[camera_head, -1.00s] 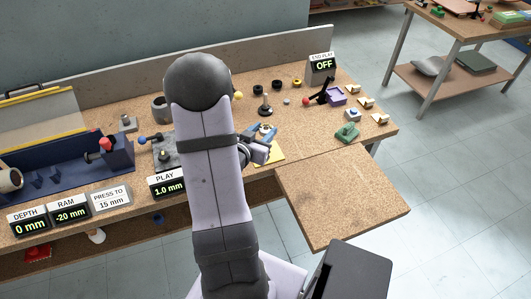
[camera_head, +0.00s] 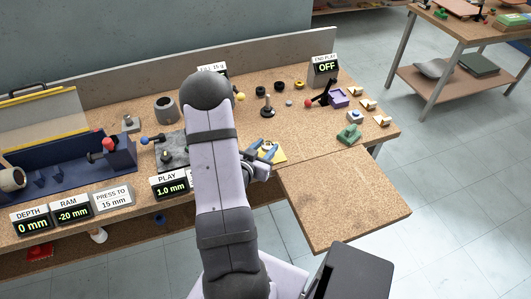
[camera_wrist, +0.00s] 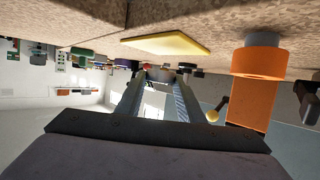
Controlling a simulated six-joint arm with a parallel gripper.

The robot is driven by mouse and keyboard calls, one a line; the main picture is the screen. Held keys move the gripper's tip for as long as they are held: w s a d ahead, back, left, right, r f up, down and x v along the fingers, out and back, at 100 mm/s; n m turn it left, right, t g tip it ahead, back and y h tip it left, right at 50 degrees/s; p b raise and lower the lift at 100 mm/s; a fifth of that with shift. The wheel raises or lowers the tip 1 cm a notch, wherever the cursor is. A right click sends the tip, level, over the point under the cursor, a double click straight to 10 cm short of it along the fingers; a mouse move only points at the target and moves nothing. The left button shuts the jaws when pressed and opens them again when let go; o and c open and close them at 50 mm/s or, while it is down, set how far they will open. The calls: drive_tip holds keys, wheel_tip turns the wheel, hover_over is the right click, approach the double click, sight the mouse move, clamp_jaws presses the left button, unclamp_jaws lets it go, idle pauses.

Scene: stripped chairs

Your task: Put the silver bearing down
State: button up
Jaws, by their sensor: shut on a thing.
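My gripper (camera_head: 264,152) has blue fingers and is low over the yellow pad (camera_head: 279,154) near the bench's front edge. In the wrist view its fingertips (camera_wrist: 161,76) are shut on a small greyish piece, which looks to be the silver bearing (camera_wrist: 161,74). The bearing is too small and hidden by the fingers to make out clearly. The bench shows at the top of the wrist view, with the yellow pad (camera_wrist: 168,42) apart from the fingertips.
A black post on a round base (camera_head: 268,111) stands behind the pad. A green part (camera_head: 349,134) and a purple holder (camera_head: 339,98) are to the right. The play display (camera_head: 170,187) is left of my arm. A lower board (camera_head: 345,195) in front is bare.

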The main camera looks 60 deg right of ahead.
drive_tip(key=shift+f, duration=1.5)
drive_tip(key=shift+f, duration=0.2)
drive_tip(key=o, duration=1.1)
drive_tip(key=shift+r, duration=0.2)
drive_tip(key=shift+a, duration=0.1)
drive_tip(key=p+v, duration=0.2)
drive_tip(key=v, duration=1)
drive_tip(key=shift+p, duration=0.35)
